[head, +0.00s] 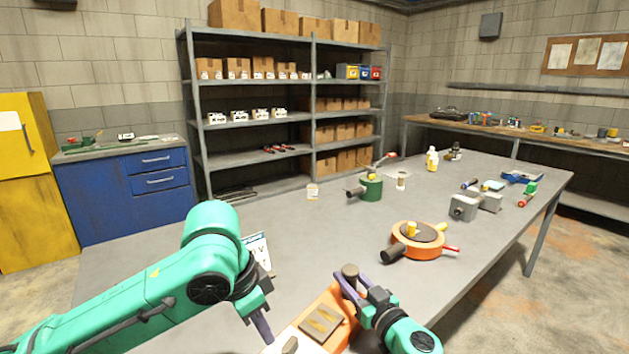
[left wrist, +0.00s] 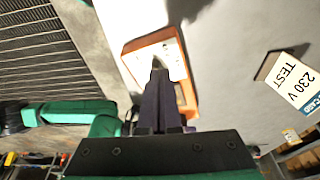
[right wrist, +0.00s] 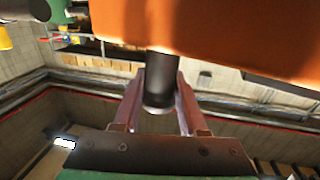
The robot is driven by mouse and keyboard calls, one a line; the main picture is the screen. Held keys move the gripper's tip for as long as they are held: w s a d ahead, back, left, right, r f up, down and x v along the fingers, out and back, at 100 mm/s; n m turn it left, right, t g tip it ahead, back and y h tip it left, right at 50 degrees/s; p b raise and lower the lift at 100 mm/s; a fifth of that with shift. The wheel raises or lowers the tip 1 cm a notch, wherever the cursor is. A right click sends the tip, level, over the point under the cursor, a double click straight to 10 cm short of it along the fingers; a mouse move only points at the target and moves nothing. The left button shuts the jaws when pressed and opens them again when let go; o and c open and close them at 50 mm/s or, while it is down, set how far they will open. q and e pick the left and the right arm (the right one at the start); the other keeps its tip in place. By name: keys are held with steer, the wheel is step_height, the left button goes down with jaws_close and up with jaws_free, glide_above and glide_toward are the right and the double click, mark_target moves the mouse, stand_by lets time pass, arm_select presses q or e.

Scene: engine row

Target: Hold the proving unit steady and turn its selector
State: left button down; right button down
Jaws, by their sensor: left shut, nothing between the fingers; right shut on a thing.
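The proving unit (head: 346,332) is an orange box with a white face, partly cut off at the bottom of the head view. I cannot tell which is the selector. My right gripper (head: 357,287) is shut on a dark round post (right wrist: 159,93) at the unit's orange side (right wrist: 220,30). My left gripper (head: 264,328) is shut and empty; its fingertips (left wrist: 158,66) appear over the white face inside the orange rim (left wrist: 150,40). Contact cannot be told.
A "230 V TEST" card (head: 259,250) stands behind my left gripper. An orange round device with a dark handle (head: 418,240), a green device (head: 371,188) and grey blocks (head: 464,207) stand farther back. The grey table (head: 300,225) is clear between them.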

mark_target(289, 349)
arm_select(q)
steer(key=shift+w+a+f, duration=0.1)
steer(key=shift+w+f, duration=0.05)
steer(key=shift+f, duration=1.05)
steer(key=shift+w+a+f, duration=0.1)
steer(key=shift+f, duration=1.05)
steer(key=shift+w+d, duration=0.2)
steer(key=shift+d, duration=0.35)
steer(key=shift+s+d, duration=0.25)
steer(key=shift+s, duration=0.05)
steer(key=shift+s+d, duration=0.15)
